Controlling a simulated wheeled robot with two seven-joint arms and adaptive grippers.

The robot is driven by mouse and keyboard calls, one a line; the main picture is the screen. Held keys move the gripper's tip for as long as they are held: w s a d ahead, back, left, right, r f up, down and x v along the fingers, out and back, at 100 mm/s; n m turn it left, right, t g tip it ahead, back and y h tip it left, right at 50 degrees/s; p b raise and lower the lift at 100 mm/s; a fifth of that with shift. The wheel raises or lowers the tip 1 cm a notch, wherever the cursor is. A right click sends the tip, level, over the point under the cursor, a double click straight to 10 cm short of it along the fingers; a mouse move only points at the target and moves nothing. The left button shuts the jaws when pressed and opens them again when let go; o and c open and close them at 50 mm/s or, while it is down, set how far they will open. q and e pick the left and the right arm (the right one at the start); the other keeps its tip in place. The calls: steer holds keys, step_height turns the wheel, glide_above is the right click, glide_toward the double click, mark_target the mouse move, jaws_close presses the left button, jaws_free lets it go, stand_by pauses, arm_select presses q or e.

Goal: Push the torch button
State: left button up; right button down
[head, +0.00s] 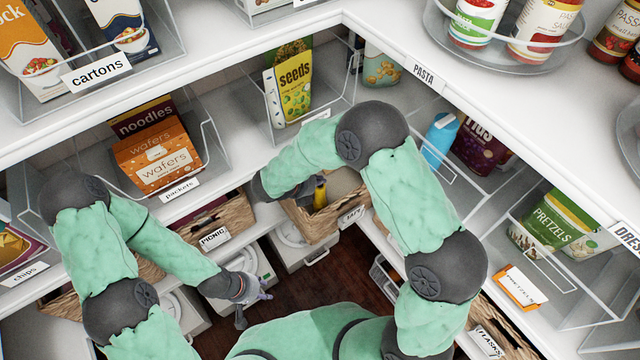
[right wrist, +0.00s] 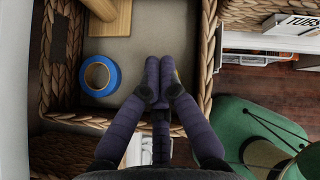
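A yellow and black object (head: 320,193), which may be the torch, stands in a wicker basket in the head view. Only a sliver of yellow shows beside my right fingertips in the right wrist view (right wrist: 178,75); no button can be made out. My right gripper (right wrist: 159,72) points down into the basket with its fingers together and its tips right at that object. Whether they touch it is unclear. In the head view the right fingers (head: 303,189) are small and dark beside the object. My left gripper (head: 255,300) hangs low with its fingers apart and empty.
The wicker basket (right wrist: 213,45) also holds a blue tape roll (right wrist: 99,76) and a wooden piece (right wrist: 112,18). A bin with a seeds packet (head: 288,88) stands on the shelf above. A picnic basket (head: 212,222) is to the left. Dark floor (head: 330,275) lies open below.

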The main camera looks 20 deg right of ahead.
steer(key=shift+r+p, duration=0.3)
steer(key=shift+r, duration=0.05)
step_height(320, 180, up, 6)
steer(key=p, duration=0.5)
steer(key=shift+r, duration=0.1)
stand_by(0.3)
